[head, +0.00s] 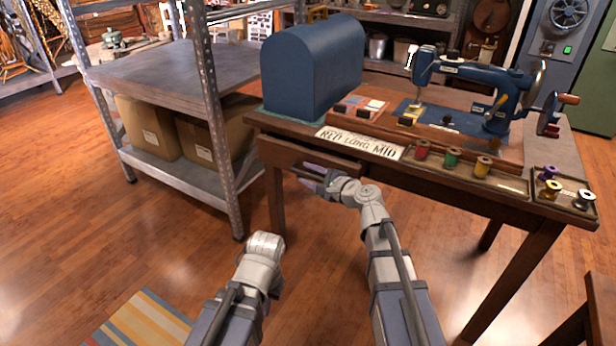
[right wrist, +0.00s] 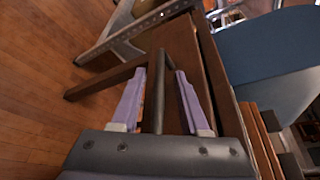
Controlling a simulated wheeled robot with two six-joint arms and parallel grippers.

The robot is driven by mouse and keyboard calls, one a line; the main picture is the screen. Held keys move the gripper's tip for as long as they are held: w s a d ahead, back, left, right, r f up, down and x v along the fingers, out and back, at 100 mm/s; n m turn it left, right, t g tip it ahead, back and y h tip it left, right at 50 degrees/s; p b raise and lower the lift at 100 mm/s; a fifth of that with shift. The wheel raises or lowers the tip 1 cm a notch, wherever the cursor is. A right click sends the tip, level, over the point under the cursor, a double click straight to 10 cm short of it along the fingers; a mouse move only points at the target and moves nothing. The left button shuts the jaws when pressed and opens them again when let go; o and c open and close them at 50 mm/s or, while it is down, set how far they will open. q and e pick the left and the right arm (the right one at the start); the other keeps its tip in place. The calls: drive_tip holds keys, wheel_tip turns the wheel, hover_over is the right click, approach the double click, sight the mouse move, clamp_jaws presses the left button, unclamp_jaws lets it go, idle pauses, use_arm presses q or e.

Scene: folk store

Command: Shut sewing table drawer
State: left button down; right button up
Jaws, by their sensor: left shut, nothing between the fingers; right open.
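The wooden sewing table (head: 455,190) stands at the centre right. Its drawer (head: 290,153) sits under the table's left part, and its brown front also shows in the right wrist view (right wrist: 184,50). The drawer front seems to stand slightly out from the table; how far is hard to tell. My right gripper (head: 312,180) is open at the drawer front. In the right wrist view its purple fingers (right wrist: 158,85) lie on either side of a dark handle bar (right wrist: 158,95), with gaps to it. My left arm hangs lower left of the table, its fingers hidden.
A blue domed cover (head: 312,65), a sewing machine (head: 470,85), a number plate (head: 360,143) and several thread spools stand on the table. A metal shelf (head: 165,72) with boxes stands left. A striped rug (head: 145,322) lies on the otherwise clear front-left floor.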

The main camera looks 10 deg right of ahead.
drive_tip(key=shift+w+a, duration=0.1)
drive_tip(key=shift+a, duration=0.05)
clamp_jaws()
idle(0.4)
idle(1.0)
